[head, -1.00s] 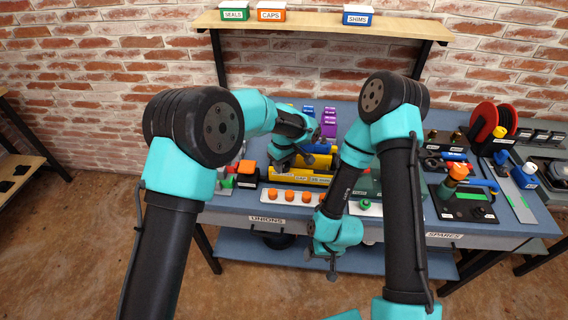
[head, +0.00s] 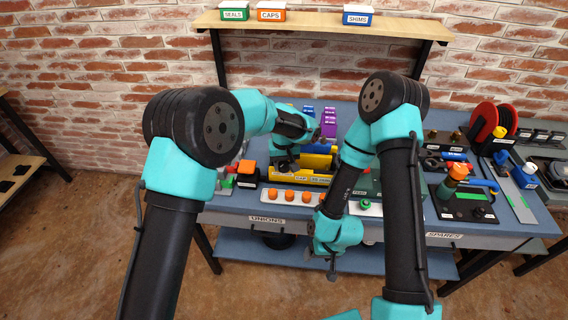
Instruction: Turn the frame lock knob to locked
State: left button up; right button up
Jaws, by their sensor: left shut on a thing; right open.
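The yellow frame-like fixture (head: 318,161) stands at the middle of the blue bench, with a low yellow front rail bearing small labels. I cannot make out the frame lock knob or its setting; my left arm covers part of this area. My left gripper (head: 317,137) is over the back of the fixture, small and partly hidden by its own wrist. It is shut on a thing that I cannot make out. My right gripper (head: 332,266) is open and empty, in front of the bench's front edge.
A white strip with several orange caps (head: 290,196) lies along the bench front. Purple blocks (head: 329,122) stand behind the fixture. A red reel (head: 493,118) and a black plate with an orange-topped part (head: 458,172) are at right. A shelf (head: 330,27) holds labelled boxes.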

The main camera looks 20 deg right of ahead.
aim_at(284, 164)
pick_arm(q)
jog(key=m, duration=0.5)
jog(key=shift+m, duration=0.3)
jog(key=m, duration=0.6)
dwell(0.4)
jog(key=o, duration=0.9)
jog(key=shift+r, duration=0.1)
notch_tip(284, 164, up, 17)
jog(key=shift+r, duration=0.15)
